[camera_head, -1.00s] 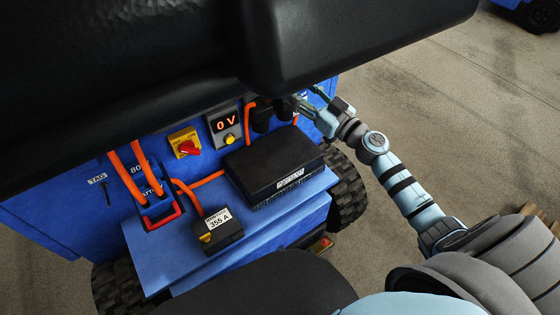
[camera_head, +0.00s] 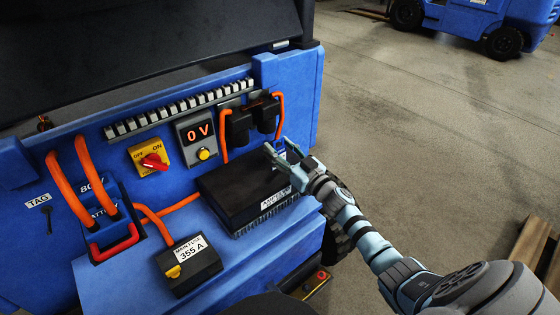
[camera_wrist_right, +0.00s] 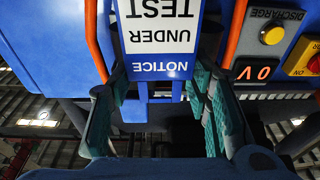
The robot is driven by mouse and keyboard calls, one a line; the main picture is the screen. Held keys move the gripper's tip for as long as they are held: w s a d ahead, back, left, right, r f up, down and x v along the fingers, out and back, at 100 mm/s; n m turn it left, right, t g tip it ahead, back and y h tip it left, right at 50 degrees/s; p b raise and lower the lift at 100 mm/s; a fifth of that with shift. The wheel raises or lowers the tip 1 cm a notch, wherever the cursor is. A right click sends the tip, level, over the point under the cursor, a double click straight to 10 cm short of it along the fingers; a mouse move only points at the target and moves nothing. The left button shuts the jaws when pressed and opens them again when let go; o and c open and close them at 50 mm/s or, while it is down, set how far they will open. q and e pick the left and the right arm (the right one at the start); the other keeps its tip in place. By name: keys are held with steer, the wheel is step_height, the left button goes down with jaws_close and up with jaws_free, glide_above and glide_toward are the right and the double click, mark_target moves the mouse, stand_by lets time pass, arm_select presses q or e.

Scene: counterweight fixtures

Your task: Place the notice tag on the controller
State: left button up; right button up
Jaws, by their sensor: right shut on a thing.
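The notice tag (camera_wrist_right: 158,38) fills the top middle of the right wrist view, upside down, white and blue with "NOTICE UNDER TEST". In the head view only a small blue and white piece of the tag (camera_head: 280,147) shows. My right gripper (camera_head: 284,157) is shut on it; its teal-padded fingers (camera_wrist_right: 157,82) stand either side in the wrist view. The controller (camera_head: 238,192), a black box with a white label, lies on the blue shelf. The gripper is at its back right corner; I cannot tell whether the tag touches it. My left gripper is not in view.
Black connectors (camera_head: 250,118) with orange cables stand behind the controller. A "0 V" display (camera_head: 199,138) and a red switch (camera_head: 152,160) are on the panel. A main fuse (camera_head: 188,265) sits front left. An empty hook (camera_head: 47,218) is under the "TAG" label (camera_head: 38,201).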

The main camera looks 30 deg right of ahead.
steer(key=shift+f, duration=0.4)
steer(key=o, duration=0.8)
steer(key=shift+c, duration=0.2)
steer(key=o, duration=0.3)
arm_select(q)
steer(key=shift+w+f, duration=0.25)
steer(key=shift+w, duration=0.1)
arm_select(e)
steer(key=shift+o, duration=0.2)
arm_select(q)
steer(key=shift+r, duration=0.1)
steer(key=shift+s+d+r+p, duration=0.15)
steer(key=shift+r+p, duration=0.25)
steer(key=shift+p, duration=0.15)
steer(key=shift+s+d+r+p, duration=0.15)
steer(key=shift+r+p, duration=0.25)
steer(key=shift+p, duration=0.1)
arm_select(e)
steer(key=v, duration=1.2)
steer(key=shift+r, duration=0.2)
